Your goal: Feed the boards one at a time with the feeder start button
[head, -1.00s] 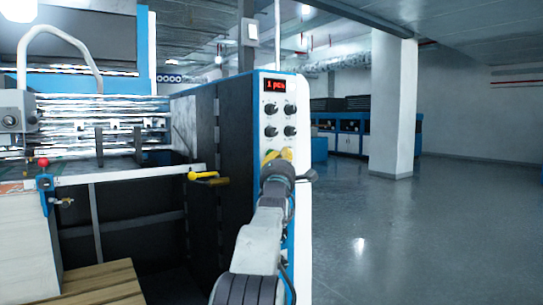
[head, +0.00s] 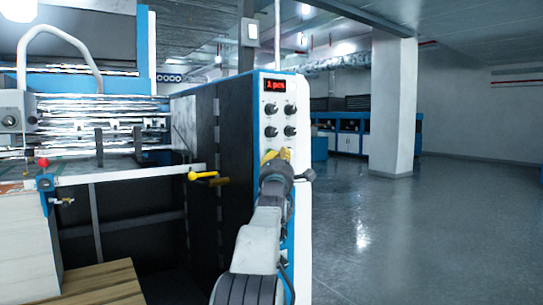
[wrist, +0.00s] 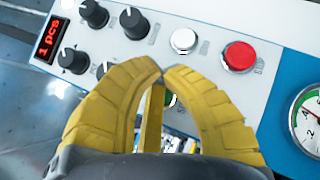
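My gripper (head: 276,157) is at the front of the control panel (head: 263,100), below its knobs. In the wrist view its yellow fingers (wrist: 163,72) come together at the tips, with nothing seen held between them. A green button (wrist: 170,98) shows partly in the gap behind the fingers; I cannot tell whether they touch it. A white button (wrist: 184,40) and a red button (wrist: 238,55) lie beyond the tips. A pale stack (head: 28,250), perhaps the boards, stands at the lower left of the head view.
Black knobs (wrist: 135,22) sit beside the fingers, and a round gauge (wrist: 309,120) is at the right. A yellow handle (head: 207,178) sticks out left of the panel. Wooden planks (head: 100,285) lie beside the stack. The floor (head: 430,230) at the right is clear.

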